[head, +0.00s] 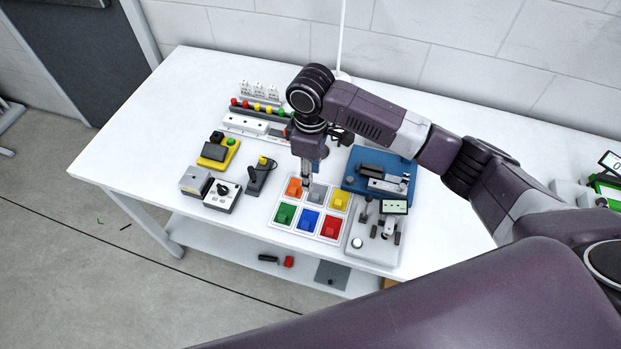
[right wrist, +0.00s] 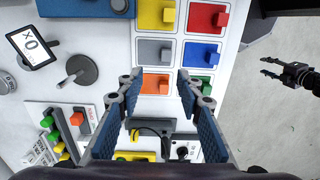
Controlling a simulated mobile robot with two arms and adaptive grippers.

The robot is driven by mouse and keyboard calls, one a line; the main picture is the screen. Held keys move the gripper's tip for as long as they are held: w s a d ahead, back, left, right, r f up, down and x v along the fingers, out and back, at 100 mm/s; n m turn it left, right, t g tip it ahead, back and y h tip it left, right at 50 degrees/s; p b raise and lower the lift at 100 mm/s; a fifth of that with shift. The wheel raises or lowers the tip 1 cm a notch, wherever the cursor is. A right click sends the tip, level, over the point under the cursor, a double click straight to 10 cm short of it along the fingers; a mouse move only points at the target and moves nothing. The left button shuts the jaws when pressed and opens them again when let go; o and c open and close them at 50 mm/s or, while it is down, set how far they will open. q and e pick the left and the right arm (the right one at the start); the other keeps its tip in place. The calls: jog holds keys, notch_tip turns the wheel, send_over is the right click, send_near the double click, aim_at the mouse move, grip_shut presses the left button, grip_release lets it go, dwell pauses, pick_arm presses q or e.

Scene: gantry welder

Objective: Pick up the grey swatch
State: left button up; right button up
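The grey swatch (head: 317,194) is a small grey block on a grey square, in the middle of the back row of a white board. It also shows in the right wrist view (right wrist: 154,51), uncovered. My right gripper (head: 306,185) points down over the back row, close to the grey and orange swatches. In the right wrist view my right gripper (right wrist: 158,82) is open and empty, its fingers on both sides of the orange swatch (right wrist: 155,84), with the grey one just beyond the tips. My left gripper (right wrist: 267,66) hangs over the floor with its fingers apart.
Yellow (head: 340,200), green (head: 285,214), blue (head: 308,221) and red (head: 331,229) swatches share the board. A blue device (head: 376,184) and a grey device with a display (head: 372,240) stand right of it. A joystick (head: 260,176) stands to the left. Bare table lies at the left.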

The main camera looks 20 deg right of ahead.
aim_at(314, 196)
jog(key=shift+s+f, duration=0.3)
jog(key=shift+s+f+p, duration=0.5)
jog(key=shift+s+f, duration=0.05)
jog(key=shift+s, duration=0.2)
jog(key=shift+d+f+p, duration=0.2)
jog(key=shift+f+p, duration=0.5)
jog(key=shift+f, duration=0.5)
jog(key=shift+w+f, duration=0.15)
jog(key=shift+f, duration=0.45)
jog(key=shift+w+f, duration=0.15)
jog(key=shift+f, duration=0.6)
pick_arm(q)
jog(key=s, duration=0.1)
jog(key=s+r, duration=0.1)
jog(key=s, duration=0.1)
jog(key=s+r, duration=0.1)
jog(key=s, duration=0.1)
jog(key=shift+s+r, duration=0.2)
jog(key=shift+r, duration=0.05)
pick_arm(e)
grip_shut()
